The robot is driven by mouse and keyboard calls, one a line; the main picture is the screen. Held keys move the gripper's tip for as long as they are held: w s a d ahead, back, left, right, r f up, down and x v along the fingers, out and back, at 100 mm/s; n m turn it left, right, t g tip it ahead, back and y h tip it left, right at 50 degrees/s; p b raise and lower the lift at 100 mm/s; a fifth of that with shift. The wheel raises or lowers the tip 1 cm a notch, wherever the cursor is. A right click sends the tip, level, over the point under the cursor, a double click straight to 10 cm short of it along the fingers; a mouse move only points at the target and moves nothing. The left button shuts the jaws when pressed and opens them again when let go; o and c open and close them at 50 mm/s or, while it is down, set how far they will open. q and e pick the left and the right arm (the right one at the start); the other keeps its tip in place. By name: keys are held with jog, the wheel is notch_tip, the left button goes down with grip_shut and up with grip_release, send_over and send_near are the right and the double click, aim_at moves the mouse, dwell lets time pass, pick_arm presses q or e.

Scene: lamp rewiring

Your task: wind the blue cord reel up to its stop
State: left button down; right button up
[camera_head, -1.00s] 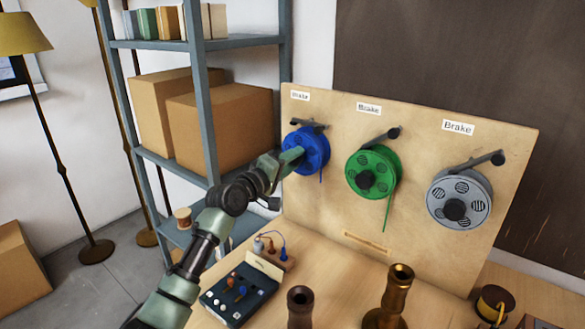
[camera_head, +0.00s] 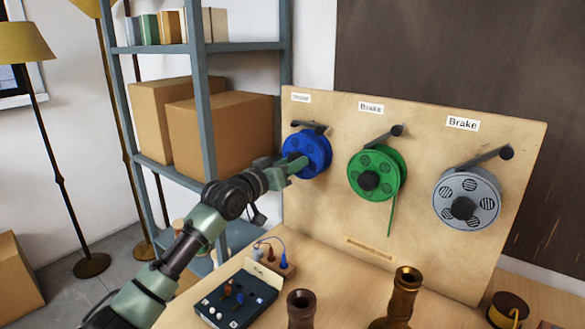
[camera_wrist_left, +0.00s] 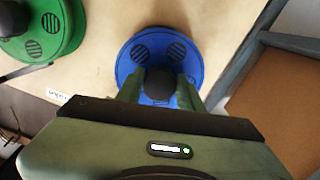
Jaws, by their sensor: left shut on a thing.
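The blue cord reel (camera_head: 310,149) is mounted at the left of the upright wooden board (camera_head: 332,214). My left gripper (camera_head: 299,165) reaches it from the lower left in the head view and covers its hub. In the left wrist view, the two fingers (camera_wrist_left: 158,90) are closed around the dark centre knob (camera_wrist_left: 157,82) of the blue reel (camera_wrist_left: 192,58). No loose blue cord shows below the reel. A dark brake lever (camera_head: 310,126) sits above it, under a "Brake" label. My right gripper is not in view.
A green reel (camera_head: 389,160) with a hanging cord and a grey reel (camera_head: 481,190) are on the same board. Below stand a control box (camera_head: 238,299), a small plug block (camera_head: 283,267) and brown turned posts (camera_head: 302,311). A metal shelf (camera_head: 204,70) is at the left.

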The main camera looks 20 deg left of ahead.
pick_arm(q)
jog(key=shift+a+m, duration=0.15)
jog(key=shift+m, duration=2.55)
jog(key=c, duration=0.9)
grip_release()
jog(key=shift+w, duration=0.1)
jog(key=b+v, duration=0.1)
jog(key=v, duration=0.6)
jog(key=shift+s+b, duration=0.35)
jog(key=shift+b, duration=0.05)
jog(key=shift+a, duration=0.1)
